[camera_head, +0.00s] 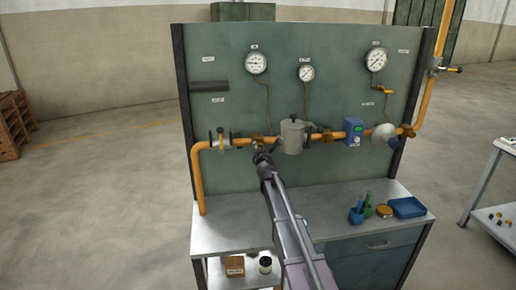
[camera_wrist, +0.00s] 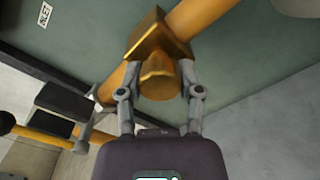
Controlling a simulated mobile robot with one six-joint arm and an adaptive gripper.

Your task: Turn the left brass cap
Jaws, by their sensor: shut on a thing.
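The left brass cap (camera_wrist: 158,83) sits on the underside of a brass fitting (camera_wrist: 160,38) on the yellow pipe in the wrist view. My gripper (camera_wrist: 161,82) has one finger on each side of the cap and is shut on it. In the head view my gripper (camera_head: 262,157) is at the pipe, just below the left brass fitting (camera_head: 259,139). The cap itself is hidden behind my gripper and arm there. Another brass fitting (camera_head: 327,136) sits on the pipe farther right.
A valve with a dark handle (camera_head: 219,138) is left of the fitting. A grey canister (camera_head: 292,136) and a blue meter (camera_head: 354,131) are to the right on the pipe. The bench (camera_head: 228,236) below has clear room at left. Cups and a blue tray (camera_head: 408,207) stand right.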

